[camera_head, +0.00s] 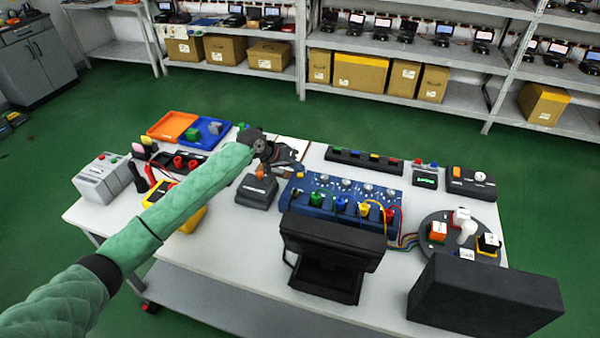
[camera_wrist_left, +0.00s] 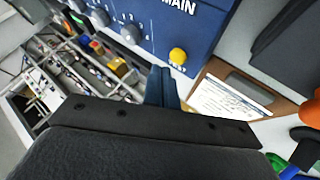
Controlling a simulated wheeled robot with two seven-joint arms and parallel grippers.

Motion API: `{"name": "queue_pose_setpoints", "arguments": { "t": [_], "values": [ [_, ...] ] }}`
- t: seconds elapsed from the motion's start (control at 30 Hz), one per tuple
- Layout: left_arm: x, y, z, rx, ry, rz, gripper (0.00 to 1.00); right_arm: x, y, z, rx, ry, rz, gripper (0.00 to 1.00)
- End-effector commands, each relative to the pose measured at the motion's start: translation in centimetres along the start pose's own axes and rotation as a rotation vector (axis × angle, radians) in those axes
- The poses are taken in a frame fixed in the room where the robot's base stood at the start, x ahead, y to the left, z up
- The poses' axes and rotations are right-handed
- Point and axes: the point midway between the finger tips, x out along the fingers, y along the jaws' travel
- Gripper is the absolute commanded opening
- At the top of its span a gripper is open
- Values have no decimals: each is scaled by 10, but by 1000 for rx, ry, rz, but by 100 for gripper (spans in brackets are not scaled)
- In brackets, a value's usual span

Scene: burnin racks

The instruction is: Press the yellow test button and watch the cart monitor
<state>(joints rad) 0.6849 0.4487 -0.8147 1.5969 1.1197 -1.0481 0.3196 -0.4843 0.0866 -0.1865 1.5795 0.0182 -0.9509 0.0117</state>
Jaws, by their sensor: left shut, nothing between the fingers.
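The yellow button (camera_wrist_left: 178,56) sits on the corner of a blue panel (camera_wrist_left: 150,25) marked MAIN, beside grey knobs. In the head view the blue panel (camera_head: 408,197) stands mid-table, with the yellow button (camera_head: 299,175) at its left back corner. My left gripper (camera_head: 300,166) is just behind and left of that corner. In the left wrist view its fingers (camera_wrist_left: 162,74) are shut and empty, with the tips close to the button; I cannot tell if they touch. A black monitor (camera_head: 333,232) shows its back, so its screen is hidden. My right gripper is out of view.
A clipboard with paper (camera_wrist_left: 230,97) lies beside the panel. A second dark casing (camera_head: 485,297) stands at the front right. A round grey tray (camera_head: 458,250) holds small blocks. A yellow meter (camera_head: 190,217) and a grey box (camera_head: 103,180) are at left. Shelves (camera_head: 460,95) line the back.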

Motion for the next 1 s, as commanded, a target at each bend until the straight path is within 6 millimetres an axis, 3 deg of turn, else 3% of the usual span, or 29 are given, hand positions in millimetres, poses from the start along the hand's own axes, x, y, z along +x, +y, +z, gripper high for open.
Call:
{"name": "queue_pose_setpoints", "arguments": {
  "t": [0.37,1.0],
  "values": [
    [-2,1,-1,0,0,0,0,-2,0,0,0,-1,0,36],
    [-35,25,-25,0,-1,0,0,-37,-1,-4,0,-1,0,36]
  ]
}}
